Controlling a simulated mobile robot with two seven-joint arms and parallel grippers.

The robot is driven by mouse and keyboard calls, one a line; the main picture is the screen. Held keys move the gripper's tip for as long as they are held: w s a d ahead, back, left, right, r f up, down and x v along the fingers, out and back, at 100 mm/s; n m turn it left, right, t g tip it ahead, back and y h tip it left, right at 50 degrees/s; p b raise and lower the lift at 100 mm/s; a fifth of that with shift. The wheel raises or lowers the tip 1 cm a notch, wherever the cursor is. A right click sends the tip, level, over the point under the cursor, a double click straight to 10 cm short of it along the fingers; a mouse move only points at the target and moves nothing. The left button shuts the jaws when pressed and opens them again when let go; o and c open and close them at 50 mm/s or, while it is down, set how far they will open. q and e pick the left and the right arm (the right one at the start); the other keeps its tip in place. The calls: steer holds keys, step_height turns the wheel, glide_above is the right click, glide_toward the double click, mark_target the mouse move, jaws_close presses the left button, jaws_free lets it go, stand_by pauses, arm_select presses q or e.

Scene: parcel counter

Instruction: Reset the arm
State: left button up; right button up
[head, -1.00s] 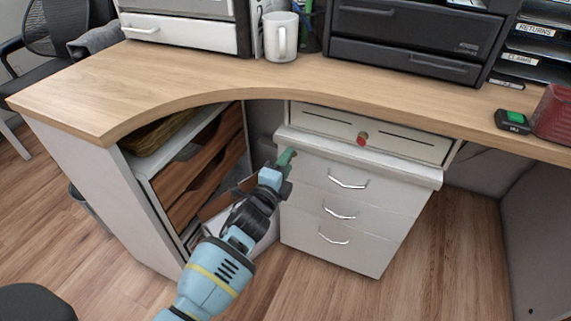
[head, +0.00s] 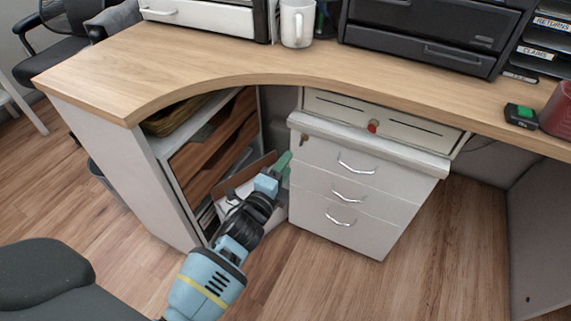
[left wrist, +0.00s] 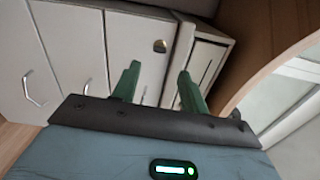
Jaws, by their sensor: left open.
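My left arm comes in from the bottom of the head view. Its left gripper (head: 281,165) has green fingers and is just left of the white drawer cabinet (head: 340,192). In the left wrist view the two green fingers of the left gripper (left wrist: 157,88) stand apart with nothing between them. The cabinet front (left wrist: 75,50) with its handles and a lock shows beyond them. My right gripper is not in view.
The curved wooden counter (head: 200,62) runs above the cabinet. An open shelf unit (head: 153,165) stands left of the gripper. A dark chair seat (head: 45,275) is at lower left. A white mug (head: 297,25) stands on the counter. Floor at the lower right is clear.

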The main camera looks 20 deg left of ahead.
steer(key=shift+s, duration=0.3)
